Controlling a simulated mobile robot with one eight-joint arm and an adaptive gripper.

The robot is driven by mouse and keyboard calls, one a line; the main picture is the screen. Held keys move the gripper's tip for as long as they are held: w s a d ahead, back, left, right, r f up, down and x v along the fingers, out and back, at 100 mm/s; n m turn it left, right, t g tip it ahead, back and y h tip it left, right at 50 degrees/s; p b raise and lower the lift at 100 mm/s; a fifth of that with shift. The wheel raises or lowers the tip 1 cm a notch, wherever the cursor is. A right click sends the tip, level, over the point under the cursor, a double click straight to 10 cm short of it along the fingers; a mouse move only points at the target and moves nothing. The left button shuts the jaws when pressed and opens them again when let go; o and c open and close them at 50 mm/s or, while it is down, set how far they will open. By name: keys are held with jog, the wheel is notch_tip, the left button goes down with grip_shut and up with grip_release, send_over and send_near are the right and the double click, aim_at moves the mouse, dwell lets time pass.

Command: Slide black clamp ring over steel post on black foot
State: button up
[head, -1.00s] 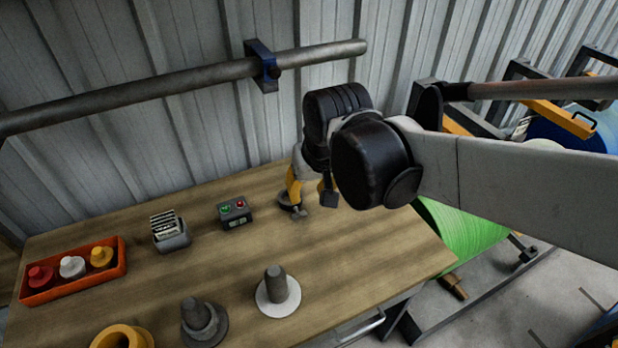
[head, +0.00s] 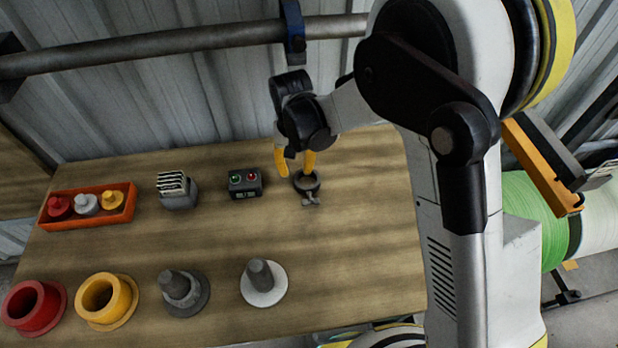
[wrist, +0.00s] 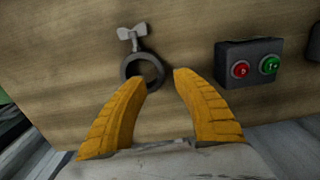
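The black clamp ring (head: 307,188) lies on the wooden bench, with its wing screw toward the bench front. It also shows in the wrist view (wrist: 128,70), flat on the wood. My gripper (head: 296,167) is open and empty, its two yellow fingers pointing down close to the ring. In the wrist view my gripper (wrist: 160,80) has its left fingertip overlapping the ring's edge; I cannot tell whether they touch. The steel post (head: 173,283) stands upright on its black foot (head: 187,306) at the bench front, with a grey collar low around it.
A second post on a white foot (head: 277,292) stands to the right. Yellow (head: 125,308) and red (head: 50,308) flanged rings lie at front left. Behind are an orange tray (head: 88,221), a grey card holder (head: 180,200) and a button box (head: 245,190). A pipe (head: 150,52) runs above.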

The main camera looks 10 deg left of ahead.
aim_at(295, 180)
jog(key=f+b, duration=0.1)
jog(key=f, duration=0.1)
jog(key=f+b, duration=0.1)
jog(key=f, duration=0.2)
jog(key=shift+s+a+f, duration=0.1)
jog(key=shift+s+f, duration=0.1)
jog(key=shift+r, duration=0.15)
grip_shut()
